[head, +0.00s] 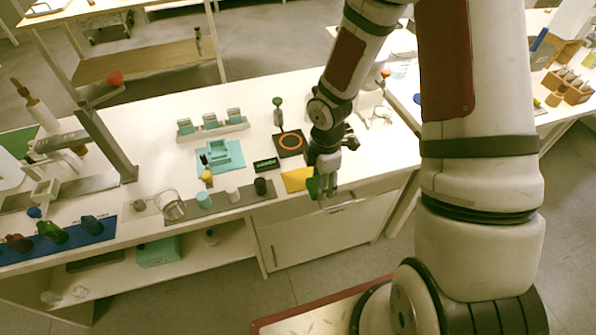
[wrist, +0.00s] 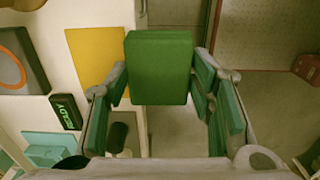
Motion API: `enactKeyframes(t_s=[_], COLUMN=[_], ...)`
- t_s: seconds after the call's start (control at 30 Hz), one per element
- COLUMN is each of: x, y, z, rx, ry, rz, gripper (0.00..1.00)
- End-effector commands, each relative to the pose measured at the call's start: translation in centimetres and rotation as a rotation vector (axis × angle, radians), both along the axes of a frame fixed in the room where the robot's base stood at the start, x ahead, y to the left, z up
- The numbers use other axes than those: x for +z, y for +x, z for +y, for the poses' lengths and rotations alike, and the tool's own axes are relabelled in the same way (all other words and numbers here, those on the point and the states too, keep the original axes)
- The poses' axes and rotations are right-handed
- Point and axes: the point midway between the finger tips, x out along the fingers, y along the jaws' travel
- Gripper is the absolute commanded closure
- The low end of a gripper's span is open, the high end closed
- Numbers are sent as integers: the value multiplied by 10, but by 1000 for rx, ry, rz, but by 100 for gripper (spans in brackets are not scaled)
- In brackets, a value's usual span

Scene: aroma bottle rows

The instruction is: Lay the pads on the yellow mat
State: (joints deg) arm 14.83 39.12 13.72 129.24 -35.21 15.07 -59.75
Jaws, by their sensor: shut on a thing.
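The yellow mat (head: 296,180) lies flat near the table's front edge in the head view. It also shows at the upper left of the wrist view (wrist: 97,62), and its visible part is bare. My gripper (head: 325,184) is just right of the mat, close to the table's front edge. In the wrist view, my gripper (wrist: 160,72) is shut on a green pad (wrist: 160,66), a thick rectangular block, with floor and cabinet behind it. A bit of green shows by the fingers in the head view. I see no other pad clearly.
A READY sign (head: 266,164) and a black plate with an orange ring (head: 290,153) lie left of and behind the mat. A dark cup (head: 261,186) stands on a grey strip (head: 228,204) to the left. A teal tray (head: 236,154) is farther left.

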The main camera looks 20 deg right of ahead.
Motion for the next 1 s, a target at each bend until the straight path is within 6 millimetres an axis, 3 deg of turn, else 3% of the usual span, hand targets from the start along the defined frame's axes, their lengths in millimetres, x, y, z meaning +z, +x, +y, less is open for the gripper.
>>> enactKeyframes(t_s=[0.2,0.33,0.6,0.83,1.0], x=[-6,-7,-9,-41,-43], y=[50,69,86,84,85], z=[17,23,28,28,27], rx=[0,1,1,1,0], ry=[1,1,1,0,0], rz=[-1,0,-1,4,0], gripper=[77,77,77,77,77])
